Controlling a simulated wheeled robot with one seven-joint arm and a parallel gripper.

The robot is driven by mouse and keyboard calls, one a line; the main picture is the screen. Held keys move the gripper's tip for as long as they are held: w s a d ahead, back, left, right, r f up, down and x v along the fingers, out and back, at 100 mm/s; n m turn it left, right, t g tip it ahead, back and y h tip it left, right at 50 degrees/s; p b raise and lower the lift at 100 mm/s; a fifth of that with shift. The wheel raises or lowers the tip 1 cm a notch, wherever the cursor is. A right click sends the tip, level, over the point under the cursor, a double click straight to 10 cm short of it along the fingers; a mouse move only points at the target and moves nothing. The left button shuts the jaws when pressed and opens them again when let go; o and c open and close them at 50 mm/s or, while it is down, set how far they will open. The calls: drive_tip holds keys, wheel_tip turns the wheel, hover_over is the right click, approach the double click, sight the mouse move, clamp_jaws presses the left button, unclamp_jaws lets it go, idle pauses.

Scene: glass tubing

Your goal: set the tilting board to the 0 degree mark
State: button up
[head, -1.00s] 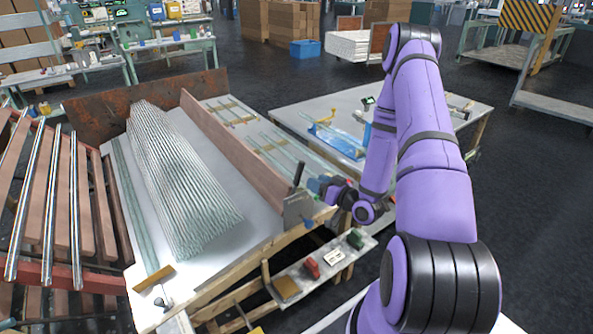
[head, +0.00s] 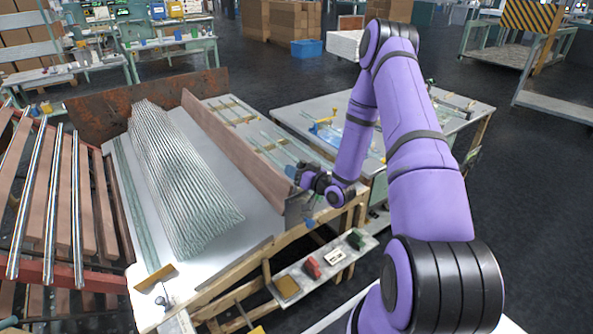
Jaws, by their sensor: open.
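The tilting board (head: 255,222) is a broad pale panel at the left centre, with a pile of glass tubes (head: 180,185) lying on it. A brown wooden side wall (head: 235,150) runs along its right. A grey metal plate (head: 297,209) stands at its near right corner. My gripper (head: 294,172) is open just above this plate, where the upright black handle showed earlier. The gripper now covers the handle, and I cannot tell whether they touch. No degree marks are readable, so the board's angle cannot be read.
A roller rack (head: 62,200) stands at the left. A table (head: 290,117) stands behind my arm. Dark floor is clear at the right.

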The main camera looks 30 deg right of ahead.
clamp_jaws()
drive_tip(key=shift+s+a+r+n+g+h, duration=0.1)
drive_tip(key=shift+a+r+n+g+h, duration=0.1)
drive_tip(key=shift+a+n, duration=0.95)
drive_tip(key=shift+s+a+r+n+g+h, duration=0.15)
drive_tip(key=shift+a+n, duration=0.3)
drive_tip(key=shift+a, duration=1.35)
drive_tip(key=shift+w, duration=0.1)
unclamp_jaws()
drive_tip(key=v, duration=1)
drive_tip(key=shift+s, duration=0.4)
